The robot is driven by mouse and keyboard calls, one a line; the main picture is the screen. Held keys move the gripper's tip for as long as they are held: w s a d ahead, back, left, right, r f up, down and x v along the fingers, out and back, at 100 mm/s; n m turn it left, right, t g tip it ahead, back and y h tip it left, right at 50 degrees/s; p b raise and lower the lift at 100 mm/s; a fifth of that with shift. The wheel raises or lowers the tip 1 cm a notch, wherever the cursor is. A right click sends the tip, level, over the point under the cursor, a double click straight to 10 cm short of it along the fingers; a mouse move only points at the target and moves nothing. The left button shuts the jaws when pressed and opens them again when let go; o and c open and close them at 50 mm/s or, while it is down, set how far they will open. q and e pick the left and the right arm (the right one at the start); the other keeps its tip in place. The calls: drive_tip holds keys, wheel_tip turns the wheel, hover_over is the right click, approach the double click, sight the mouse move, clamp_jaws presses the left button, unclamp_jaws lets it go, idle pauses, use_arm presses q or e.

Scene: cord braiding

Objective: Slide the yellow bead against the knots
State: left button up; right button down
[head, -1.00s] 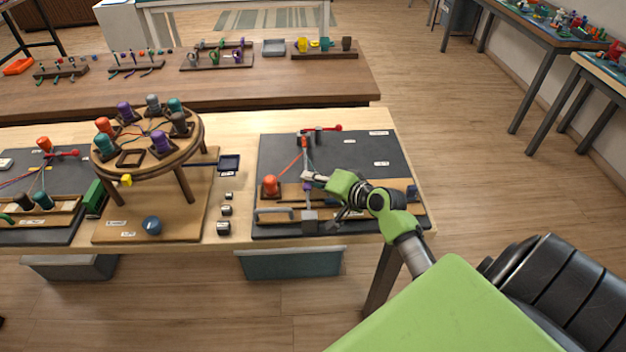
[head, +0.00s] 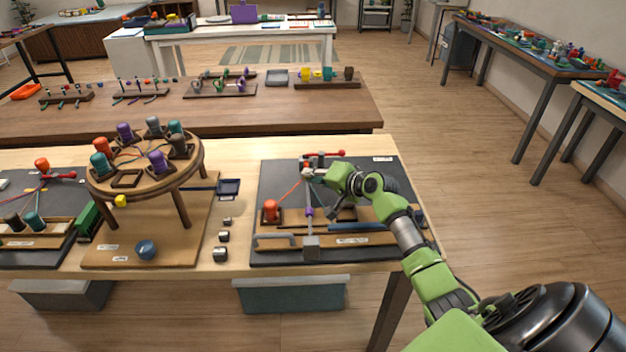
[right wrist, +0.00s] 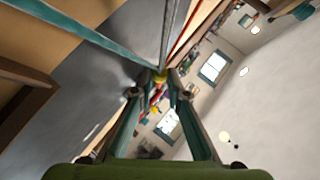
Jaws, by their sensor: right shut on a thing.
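My right gripper (head: 309,173) is over the dark board (head: 274,178), close to the red-handled clamp (head: 331,153). In the right wrist view its fingertips (right wrist: 160,88) are closed on the small yellow bead (right wrist: 160,77), where the cords come together. A teal cord (right wrist: 75,38), pale grey cords and a red-orange cord run from there. In the head view a red cord (head: 287,194) runs from the orange bobbin (head: 270,208) toward the gripper. The knots are too small or hidden to make out. My left gripper is not in view.
A round braiding stand (head: 127,180) with several bobbins is to the left. Small dark weights (head: 221,254) stand between.

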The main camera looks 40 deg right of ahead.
drive_tip(key=c, duration=2)
unclamp_jaws()
drive_tip(key=shift+o, duration=0.2)
drive_tip(key=v, duration=1.2)
